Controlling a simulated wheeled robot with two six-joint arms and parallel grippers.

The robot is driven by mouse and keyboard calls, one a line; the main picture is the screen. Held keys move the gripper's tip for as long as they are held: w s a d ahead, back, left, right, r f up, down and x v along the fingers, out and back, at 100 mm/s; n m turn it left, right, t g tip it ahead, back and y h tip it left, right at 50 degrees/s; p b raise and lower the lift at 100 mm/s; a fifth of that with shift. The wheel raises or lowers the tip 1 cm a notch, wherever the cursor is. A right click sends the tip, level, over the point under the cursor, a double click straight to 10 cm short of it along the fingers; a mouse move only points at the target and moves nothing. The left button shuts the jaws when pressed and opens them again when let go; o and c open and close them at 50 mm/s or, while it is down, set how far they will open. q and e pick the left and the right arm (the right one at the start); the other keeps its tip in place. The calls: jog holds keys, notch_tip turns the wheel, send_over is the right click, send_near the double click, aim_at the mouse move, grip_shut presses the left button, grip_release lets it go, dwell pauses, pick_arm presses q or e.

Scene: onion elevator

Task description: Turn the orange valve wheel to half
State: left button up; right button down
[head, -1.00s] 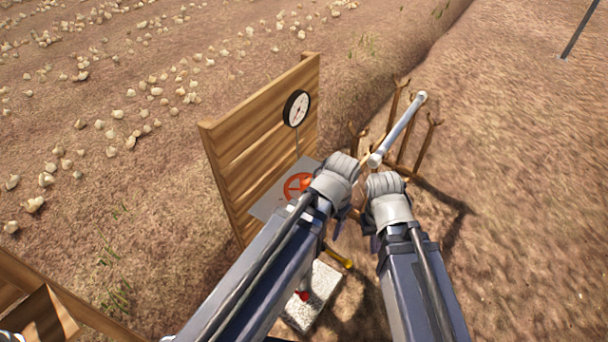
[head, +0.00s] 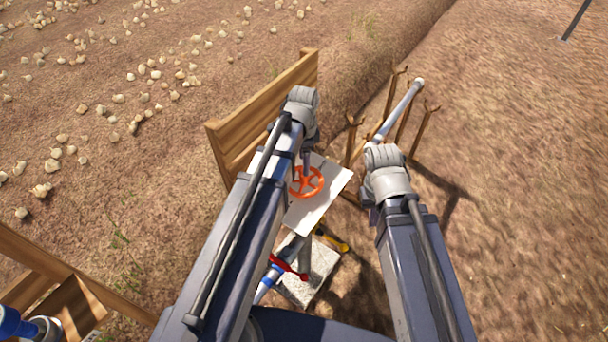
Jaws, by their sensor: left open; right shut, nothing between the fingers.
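The orange valve wheel (head: 306,181) lies on a light grey plate (head: 318,212) in front of a wooden board (head: 262,105). The wheel is mostly visible, with its upper left edge close to my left arm. My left gripper (head: 307,162) shows only in part, below the wrist at the far edge of the wheel. It is open; I cannot tell whether it touches the rim. My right gripper (head: 371,214) is mostly hidden under its wrist, to the right of the plate, shut and empty. The round dial on the board is hidden behind my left arm.
A pale rod (head: 402,105) leans across forked wooden posts (head: 430,125) behind my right wrist. Below the plate are a pale block (head: 318,272), a red handle (head: 288,266) and a yellow handle (head: 333,241). Wooden framing (head: 75,285) stands at lower left. The ground at right is open.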

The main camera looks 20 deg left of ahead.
pick_arm(q)
notch_tip(320, 180, down, 7)
jog(key=b, duration=0.6)
grip_shut()
dwell(0.3)
